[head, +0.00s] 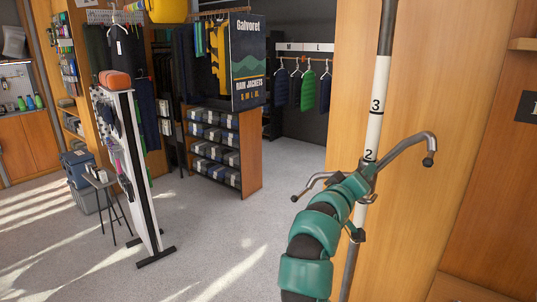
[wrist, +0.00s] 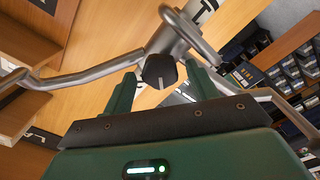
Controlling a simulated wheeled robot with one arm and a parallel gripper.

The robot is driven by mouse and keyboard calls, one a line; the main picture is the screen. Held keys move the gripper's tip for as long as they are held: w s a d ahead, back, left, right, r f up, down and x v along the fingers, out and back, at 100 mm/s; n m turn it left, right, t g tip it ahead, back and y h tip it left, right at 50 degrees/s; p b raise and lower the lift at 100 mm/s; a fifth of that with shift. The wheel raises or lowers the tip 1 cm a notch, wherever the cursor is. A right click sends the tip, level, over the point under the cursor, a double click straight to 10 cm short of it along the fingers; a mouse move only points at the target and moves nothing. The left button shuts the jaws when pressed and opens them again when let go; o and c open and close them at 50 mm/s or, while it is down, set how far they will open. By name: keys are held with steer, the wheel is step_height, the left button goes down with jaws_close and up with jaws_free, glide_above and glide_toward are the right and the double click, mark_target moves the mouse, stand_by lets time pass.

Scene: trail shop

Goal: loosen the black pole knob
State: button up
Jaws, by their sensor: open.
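The black pole knob (wrist: 160,71) shows in the wrist view, with a pale line down its face. It sits on a grey metal fitting on the pole (head: 377,100), which has a white band numbered 2 and 3. Curved grey hooks (head: 408,145) spread from the pole just below the 2. My gripper (wrist: 161,77) is open, with one green finger on each side of the knob. I cannot tell whether either finger touches it. In the head view my green arm reaches up to the pole at hook height, and I cannot make out the knob there.
A wooden panel (head: 420,230) stands close behind the pole. To the left are a jacket shelf unit (head: 250,150), a narrow white stand (head: 140,190) with an orange case on top, and a small dark table (head: 100,180). Grey floor (head: 215,235) is clear between.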

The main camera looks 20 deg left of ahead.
steer(key=m, duration=0.4)
steer(key=shift+d+b, duration=0.1)
steer(key=shift+b, duration=0.25)
steer(key=m, duration=0.2)
steer(key=m+p, duration=0.1)
steer(key=m, duration=0.1)
steer(key=shift+d+r+m, duration=0.1)
steer(key=shift+r+m, duration=0.1)
steer(key=shift+m, duration=0.1)
steer(key=shift+m+p, duration=0.4)
steer(key=shift+m, duration=0.3)
steer(key=b+v, duration=0.7)
steer(key=v, duration=1.1)
steer(key=s+a+r+n+t+y, duration=0.1)
steer(key=s+a+r+t, duration=0.3)
steer(key=r, duration=0.4)
steer(key=s+a+r+n+t+y, duration=0.1)
steer(key=s+a+r+t, duration=0.3)
steer(key=r, duration=0.4)
steer(key=shift+s+r+n+t+y+p, duration=0.3)
steer(key=shift+s+t+y+p, duration=0.25)
steer(key=shift+t, duration=0.35)
